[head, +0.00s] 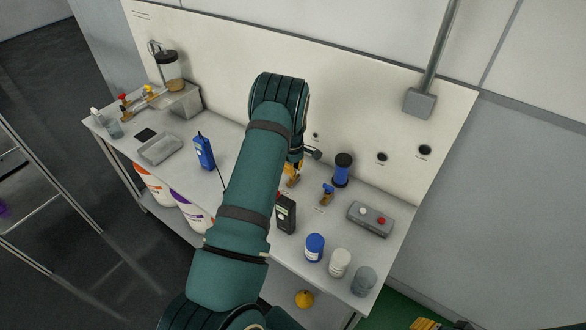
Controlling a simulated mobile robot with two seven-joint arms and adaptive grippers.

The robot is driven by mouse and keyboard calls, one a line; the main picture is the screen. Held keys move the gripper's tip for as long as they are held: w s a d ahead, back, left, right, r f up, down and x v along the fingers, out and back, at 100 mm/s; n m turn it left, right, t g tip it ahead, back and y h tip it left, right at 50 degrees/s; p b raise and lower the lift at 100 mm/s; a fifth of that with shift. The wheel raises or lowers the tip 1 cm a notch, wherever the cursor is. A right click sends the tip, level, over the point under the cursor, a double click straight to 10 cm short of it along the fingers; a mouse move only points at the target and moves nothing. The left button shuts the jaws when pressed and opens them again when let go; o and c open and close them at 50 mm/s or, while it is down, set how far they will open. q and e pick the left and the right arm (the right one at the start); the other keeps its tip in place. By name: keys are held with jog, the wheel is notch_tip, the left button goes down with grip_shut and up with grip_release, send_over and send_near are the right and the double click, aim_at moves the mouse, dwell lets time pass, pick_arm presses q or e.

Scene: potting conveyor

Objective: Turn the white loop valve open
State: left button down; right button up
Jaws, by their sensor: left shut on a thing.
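My left arm reaches from the bottom of the head view up to the back panel. My left gripper (296,163) points down at the bench, partly hidden behind my own wrist. It is shut on the top of a small brass valve (292,181), which I take to be the white loop valve. Its handle is hidden by the gripper, so I cannot see its colour or angle. A similar brass valve with a blue handle (327,191) stands to the right, apart from the gripper. My right gripper is not in view.
A blue cylinder with a black top (342,170) stands just right of my gripper. A black handheld meter (286,214) and a blue one (204,152) flank my arm. A grey button box (370,219) and several jars, including a blue one (314,248), stand at the right.

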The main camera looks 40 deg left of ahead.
pick_arm(q)
jog(key=m+b, duration=0.2)
jog(key=m, duration=0.1)
jog(key=shift+f, duration=0.2)
jog(key=m+b, duration=0.2)
jog(key=m, duration=0.1)
jog(key=shift+m, duration=0.3)
jog(key=m+b, duration=0.2)
jog(key=m, duration=0.3)
jog(key=m+b, duration=0.1)
jog(key=m, duration=0.4)
jog(key=shift+s+r+m, duration=0.1)
jog(key=shift+m, duration=0.3)
jog(key=c, duration=1)
grip_release()
jog(key=shift+c, duration=0.2)
